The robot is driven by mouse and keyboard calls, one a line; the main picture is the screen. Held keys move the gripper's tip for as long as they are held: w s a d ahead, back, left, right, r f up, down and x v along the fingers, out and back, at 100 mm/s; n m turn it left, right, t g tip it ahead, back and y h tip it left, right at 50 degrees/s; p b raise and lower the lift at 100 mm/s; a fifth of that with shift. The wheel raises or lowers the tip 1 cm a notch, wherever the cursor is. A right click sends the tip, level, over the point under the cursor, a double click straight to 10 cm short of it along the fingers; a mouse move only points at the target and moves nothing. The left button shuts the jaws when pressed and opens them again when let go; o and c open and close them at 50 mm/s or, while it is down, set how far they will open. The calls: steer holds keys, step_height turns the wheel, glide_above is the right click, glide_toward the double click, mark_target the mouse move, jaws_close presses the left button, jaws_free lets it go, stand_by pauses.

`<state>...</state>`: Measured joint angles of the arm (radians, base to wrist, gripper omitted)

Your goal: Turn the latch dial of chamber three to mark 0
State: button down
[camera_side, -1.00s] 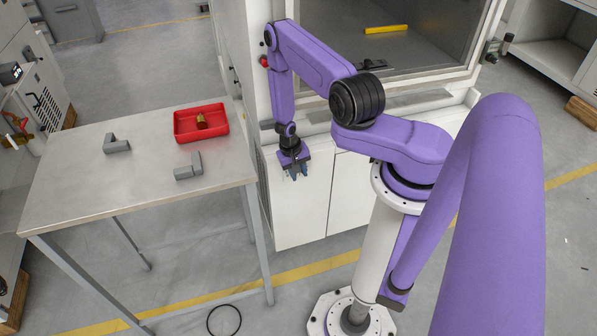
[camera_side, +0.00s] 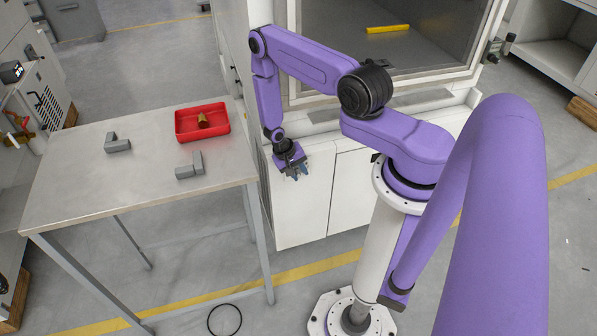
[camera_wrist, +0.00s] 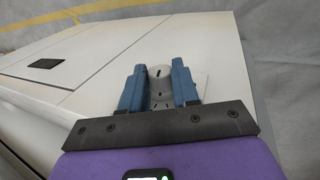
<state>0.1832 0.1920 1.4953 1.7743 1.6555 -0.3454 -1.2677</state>
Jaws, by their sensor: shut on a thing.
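The latch dial (camera_wrist: 160,86) is a grey round knob with a dark line on it, set on a pale plate on a white surface in the wrist view. My gripper (camera_wrist: 159,69) has its two blue fingers on either side of the dial and is shut on it. In the side view my gripper (camera_side: 296,173) is tilted at the white cabinet (camera_side: 303,215), below the chamber window; the dial cannot be made out there. A few short dark marks show around the dial, but no numbers can be read.
A metal table (camera_side: 105,205) stands to the left, with a red tray (camera_side: 226,124) holding a brass-coloured part (camera_side: 203,120) and two grey angled blocks (camera_side: 117,144) (camera_side: 190,167). A yellow bar (camera_side: 388,29) lies inside the chamber.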

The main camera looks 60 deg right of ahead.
steer(key=shift+w+r, duration=0.1)
steer(key=shift+w, duration=0.15)
steer(key=c, duration=0.8)
jaws_free()
steer(key=shift+s, duration=0.1)
steer(key=v, duration=1.7)
steer(key=shift+s+r, duration=0.1)
steer(key=shift+r, duration=0.15)
